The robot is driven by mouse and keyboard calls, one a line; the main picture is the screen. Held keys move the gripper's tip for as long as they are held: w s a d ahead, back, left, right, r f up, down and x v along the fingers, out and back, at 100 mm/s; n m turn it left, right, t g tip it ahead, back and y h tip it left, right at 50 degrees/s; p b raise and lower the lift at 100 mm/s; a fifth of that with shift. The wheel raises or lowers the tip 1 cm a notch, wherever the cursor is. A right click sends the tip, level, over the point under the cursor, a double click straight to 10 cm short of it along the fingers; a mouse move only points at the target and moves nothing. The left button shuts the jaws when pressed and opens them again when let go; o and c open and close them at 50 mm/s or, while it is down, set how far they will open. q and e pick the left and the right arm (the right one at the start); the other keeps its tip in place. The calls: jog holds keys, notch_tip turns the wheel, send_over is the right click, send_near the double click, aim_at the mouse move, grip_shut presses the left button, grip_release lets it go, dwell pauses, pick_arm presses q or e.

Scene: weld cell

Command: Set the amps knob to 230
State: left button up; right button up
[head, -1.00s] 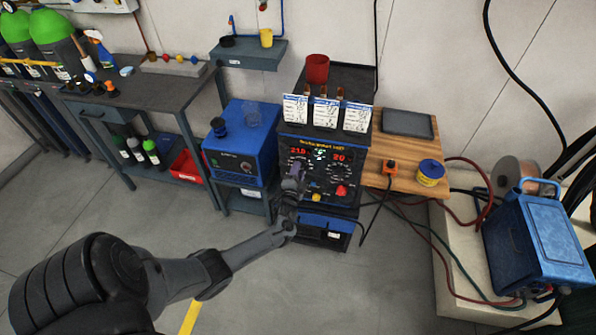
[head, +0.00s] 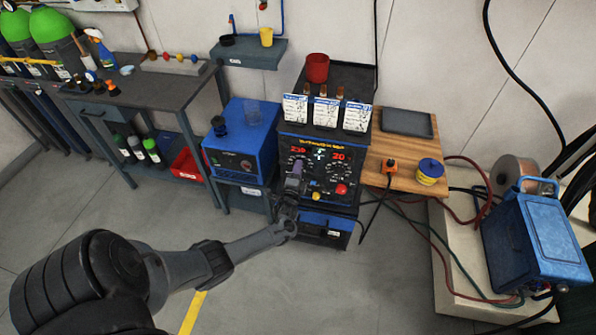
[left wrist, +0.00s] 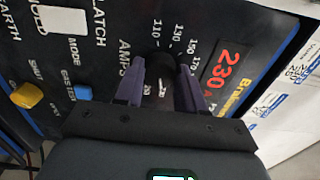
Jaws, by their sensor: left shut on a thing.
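The welding machine (head: 325,172) has a black front panel with red displays. Its amps display (head: 298,150) reads 230, and the left wrist view shows it (left wrist: 228,68) as 230 A. The dark amps knob (left wrist: 158,66) sits in a white number scale beside the AMPS label. My left gripper (head: 294,174) is at the left part of the panel. In the left wrist view its two purple-grey fingers (left wrist: 160,88) are shut on the knob, one on each side. The fingers partly cover the scale. My right gripper is in neither view.
A yellow knob (head: 316,196) and a red knob (head: 341,188) sit low on the panel, close to my gripper. Cards (head: 326,112) and a red cup (head: 317,67) are on top. A wooden shelf (head: 402,168) is at right, a blue unit (head: 240,143) at left.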

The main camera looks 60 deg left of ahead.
pick_arm(q)
jog(key=shift+f, duration=0.1)
jog(key=o, duration=1)
jog(key=shift+o, duration=0.2)
jog(key=shift+d, duration=0.1)
jog(key=p+v, duration=0.3)
jog(key=v, duration=0.7)
jog(key=shift+s+d, duration=0.2)
jog(key=shift+s, duration=0.05)
